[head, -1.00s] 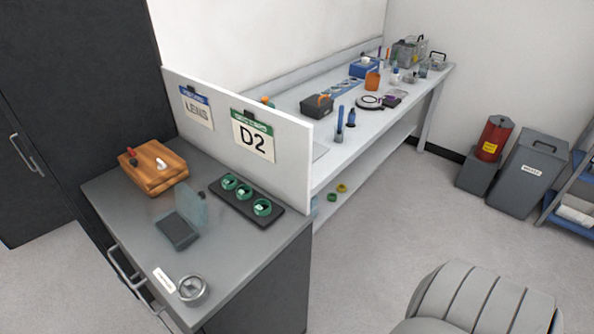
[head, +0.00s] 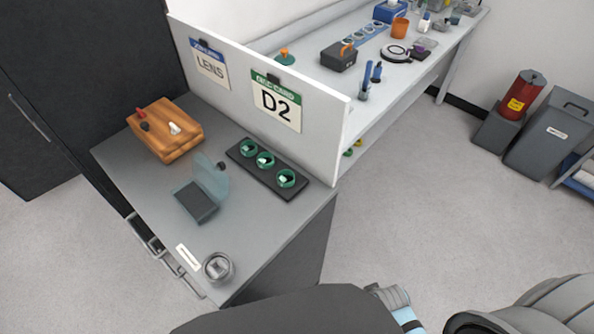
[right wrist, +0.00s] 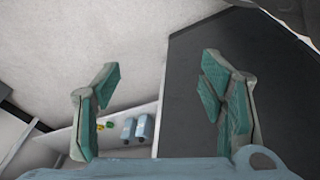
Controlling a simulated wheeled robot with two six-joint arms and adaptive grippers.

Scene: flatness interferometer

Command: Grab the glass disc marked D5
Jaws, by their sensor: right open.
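Three green-rimmed glass discs sit in a black tray (head: 239,154) on the grey cabinet top: one at the far end (head: 249,148), one in the middle (head: 266,160) and one at the near end (head: 286,179). Their small pale marks are too small to read, so I cannot tell which is D5. My right gripper (right wrist: 158,78) shows in the right wrist view, its green-padded fingers spread wide with nothing between them. It is over or beside a dark grey surface, with no disc in that view. My left gripper is not in view.
A white partition with a D2 sign (head: 277,102) and a LENS sign (head: 210,67) stands behind the tray. A wooden block (head: 165,131), a dark stand with a clear plate (head: 196,202) and a round clear dish (head: 218,267) share the cabinet top.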

